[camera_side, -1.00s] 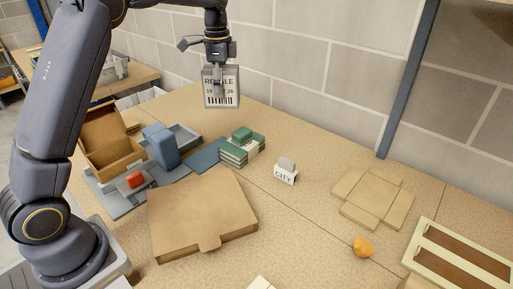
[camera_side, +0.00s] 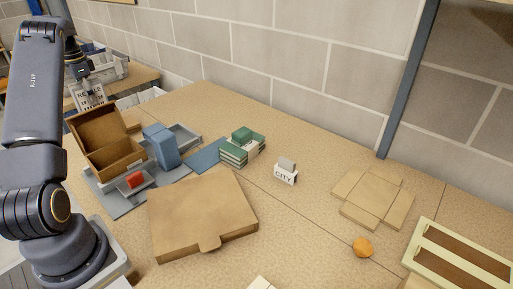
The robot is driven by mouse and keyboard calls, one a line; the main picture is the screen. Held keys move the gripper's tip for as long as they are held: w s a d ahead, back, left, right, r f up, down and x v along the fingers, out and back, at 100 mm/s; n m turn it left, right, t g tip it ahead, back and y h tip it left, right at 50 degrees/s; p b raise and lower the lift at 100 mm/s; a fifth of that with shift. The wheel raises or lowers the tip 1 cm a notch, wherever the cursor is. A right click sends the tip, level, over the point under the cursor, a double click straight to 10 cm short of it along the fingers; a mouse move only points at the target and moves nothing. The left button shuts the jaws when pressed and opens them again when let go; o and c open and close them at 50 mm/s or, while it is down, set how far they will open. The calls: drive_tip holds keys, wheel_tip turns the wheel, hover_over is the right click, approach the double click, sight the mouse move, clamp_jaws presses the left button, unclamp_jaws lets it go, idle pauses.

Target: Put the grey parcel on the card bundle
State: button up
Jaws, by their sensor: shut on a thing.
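My gripper (camera_side: 80,72) is at the upper left, shut on a grey parcel (camera_side: 90,96) with a printed label. The parcel is held up behind the open brown box, which hides its lower part from this view. A flat, folded tan card piece (camera_side: 372,197) lies at the right. The parcel is far from both.
An open brown box (camera_side: 112,160), blue block (camera_side: 163,147) and red item (camera_side: 135,180) in a grey tray crowd the left. A flat brown carton (camera_side: 200,215) lies in front. A CITY-marked block (camera_side: 285,175), orange lump (camera_side: 362,247) and cream frame (camera_side: 460,262) stand apart.

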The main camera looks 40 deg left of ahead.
drive_tip(key=f, duration=0.4)
drive_tip(key=shift+s+a, duration=0.1)
drive_tip(key=shift+s, duration=0.25)
wheel_tip(320, 180, down, 6)
drive_tip(key=shift+r, duration=0.1)
drive_tip(key=o, duration=1.5)
